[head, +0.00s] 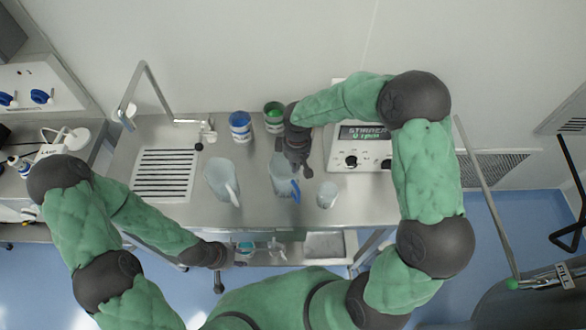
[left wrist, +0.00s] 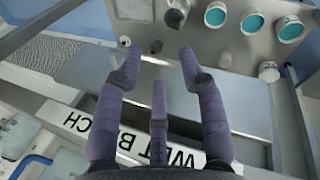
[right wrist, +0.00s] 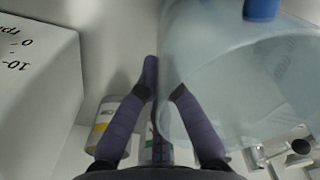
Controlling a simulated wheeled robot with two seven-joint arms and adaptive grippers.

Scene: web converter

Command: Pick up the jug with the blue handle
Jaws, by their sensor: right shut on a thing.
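The jug with the blue handle (head: 280,172) stands on the steel bench, a pale translucent vessel with its blue handle (head: 296,191) toward the front. My right gripper (head: 301,168) is at the jug's back right rim. In the right wrist view the jug (right wrist: 235,80) fills the right side, its wall between my fingers (right wrist: 163,80), with part of the blue handle at the top edge. The right gripper is shut on the jug wall. My left gripper (head: 236,258) is low at the bench's front edge, its fingers (left wrist: 157,55) spread and empty in the left wrist view.
A second jug with a white handle (head: 221,180) stands left of it, and a small beaker (head: 327,194) at right. Blue (head: 240,126) and green (head: 274,115) containers stand behind. A stirrer (head: 360,155) is at right; a sink grate (head: 165,172) is at left.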

